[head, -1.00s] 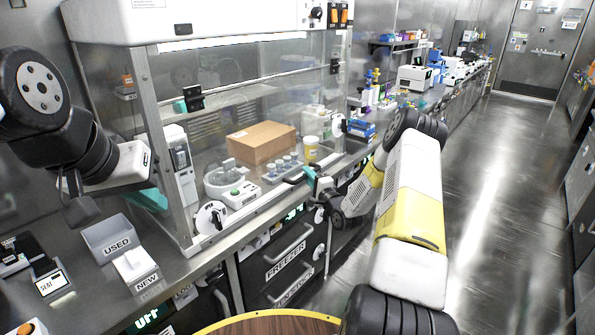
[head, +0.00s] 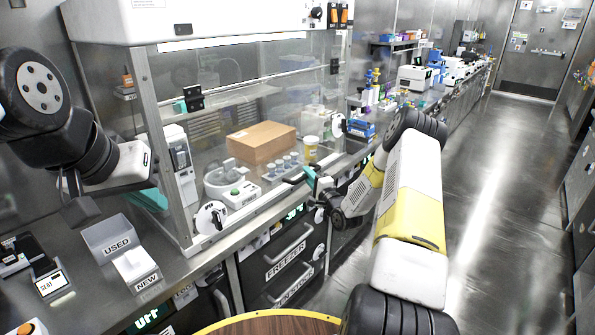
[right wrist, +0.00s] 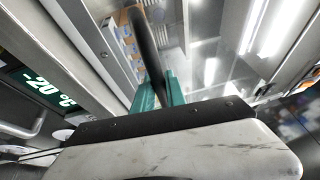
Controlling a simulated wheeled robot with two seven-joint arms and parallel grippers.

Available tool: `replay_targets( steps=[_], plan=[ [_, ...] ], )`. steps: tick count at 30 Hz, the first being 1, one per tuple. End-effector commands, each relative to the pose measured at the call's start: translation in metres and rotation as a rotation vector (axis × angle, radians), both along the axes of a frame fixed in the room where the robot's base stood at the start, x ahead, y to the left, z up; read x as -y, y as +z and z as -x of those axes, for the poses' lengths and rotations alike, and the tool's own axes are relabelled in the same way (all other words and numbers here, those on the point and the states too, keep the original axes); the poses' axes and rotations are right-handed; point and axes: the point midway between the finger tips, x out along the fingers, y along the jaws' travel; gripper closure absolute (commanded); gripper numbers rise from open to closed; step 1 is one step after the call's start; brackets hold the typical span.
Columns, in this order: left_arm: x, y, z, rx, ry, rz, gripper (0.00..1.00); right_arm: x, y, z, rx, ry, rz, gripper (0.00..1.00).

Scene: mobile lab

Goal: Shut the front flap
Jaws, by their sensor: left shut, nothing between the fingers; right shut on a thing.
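The front flap (head: 262,112) is the clear pane on the front of the large white-topped cabinet (head: 215,20) in the head view. Its lower edge lies close to the cabinet sill, and I cannot tell whether a gap is left. My right gripper (head: 311,178) is at the front sill, its teal fingers pointing at the cabinet. In the right wrist view its fingers (right wrist: 158,92) are shut on a dark bar (right wrist: 146,45), which looks like a handle. My left gripper (head: 150,199) is shut and empty beside the cabinet's left front post, apart from the flap.
Inside the cabinet are a cardboard box (head: 262,142), a yellow-labelled jar (head: 311,146) and a small white device (head: 232,187). Trays marked USED (head: 108,240) and NEW (head: 135,267) stand on the left counter. A freezer (head: 285,260) is below. The aisle floor (head: 500,200) at right is clear.

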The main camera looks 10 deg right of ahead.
Motion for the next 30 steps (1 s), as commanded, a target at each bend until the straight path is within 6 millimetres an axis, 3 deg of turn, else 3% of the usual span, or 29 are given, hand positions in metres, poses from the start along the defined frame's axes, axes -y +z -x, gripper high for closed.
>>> replay_targets(
  steps=[8, 16, 26, 27, 30],
  plan=[
    [0.000, 0.000, 0.000, 0.000, 0.000, 0.000, 1.00, 0.000, 0.000, 0.000, 0.000, 0.000, 0.000, 1.00],
    [0.000, 0.000, 0.000, 0.000, 0.000, 0.000, 1.00, -0.022, -0.007, -0.029, 0.001, 0.000, 0.000, 1.00],
    [0.000, 0.000, 0.000, 0.000, 0.000, 0.000, 1.00, -0.027, -0.008, -0.034, -0.002, 0.000, 0.001, 1.00],
    [0.000, 0.000, 0.000, 0.000, 0.000, 0.000, 1.00, -0.027, -0.008, -0.034, -0.002, 0.001, 0.001, 0.78],
    [0.000, 0.000, 0.000, 0.000, 0.000, 0.000, 1.00, -0.027, -0.008, -0.034, -0.002, 0.001, 0.001, 0.62]
  ],
)
